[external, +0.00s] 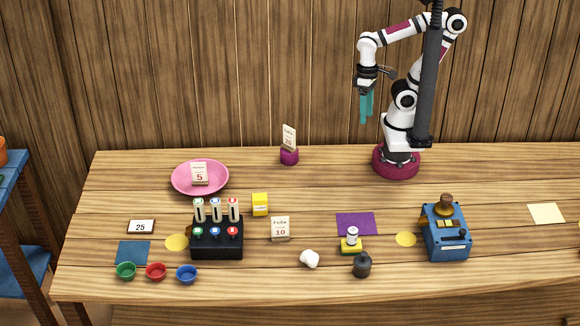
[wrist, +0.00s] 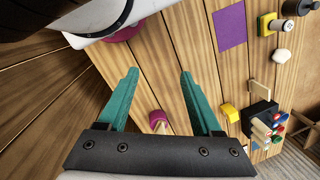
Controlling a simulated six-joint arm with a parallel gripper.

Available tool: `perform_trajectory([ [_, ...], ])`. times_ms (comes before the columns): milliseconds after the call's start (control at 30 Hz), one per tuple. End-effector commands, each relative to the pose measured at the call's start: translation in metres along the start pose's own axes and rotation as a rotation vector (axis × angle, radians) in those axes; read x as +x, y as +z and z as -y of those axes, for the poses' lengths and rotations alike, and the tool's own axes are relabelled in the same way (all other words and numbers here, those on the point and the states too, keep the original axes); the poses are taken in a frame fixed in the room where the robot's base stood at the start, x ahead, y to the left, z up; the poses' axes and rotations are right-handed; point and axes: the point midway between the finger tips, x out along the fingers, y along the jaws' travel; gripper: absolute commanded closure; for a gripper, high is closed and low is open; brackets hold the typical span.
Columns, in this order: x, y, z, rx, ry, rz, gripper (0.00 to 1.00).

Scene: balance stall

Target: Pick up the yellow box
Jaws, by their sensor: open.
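The yellow box (external: 260,204) is small and stands on the wooden table, just right of and behind the black rack in the external view. In the wrist view the yellow box (wrist: 230,113) shows right of the right finger, close to the rack. My gripper (external: 366,106) hangs high above the back of the table, to the right of the box and well apart from it. In the wrist view my gripper (wrist: 158,75) has its two teal fingers spread, with nothing between the tips.
A pink plate (external: 184,181) lies behind left, a magenta holder (external: 289,157) behind.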

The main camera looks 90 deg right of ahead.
Motion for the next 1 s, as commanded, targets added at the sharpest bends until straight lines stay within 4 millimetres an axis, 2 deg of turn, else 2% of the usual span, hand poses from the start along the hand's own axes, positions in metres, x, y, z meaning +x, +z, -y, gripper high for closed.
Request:
perform_trajectory([
  [233, 0.000, 0.000, 0.000, 0.000, 0.000, 0.000, 0.34],
  [333, 0.000, 0.000, 0.000, 0.000, 0.000, 0.000, 0.16],
  [600, 0.000, -0.001, 0.001, -0.003, -0.002, -0.001, 0.15],
  [667, 0.005, -0.007, 0.009, -0.028, -0.015, -0.011, 0.15],
  [767, 0.026, -0.034, 0.052, -0.122, -0.088, -0.074, 0.15],
  [900, 0.079, -0.077, 0.144, -0.209, -0.230, -0.267, 0.15],
  [1000, 0.116, -0.099, 0.189, -0.229, -0.272, -0.463, 0.15],
])
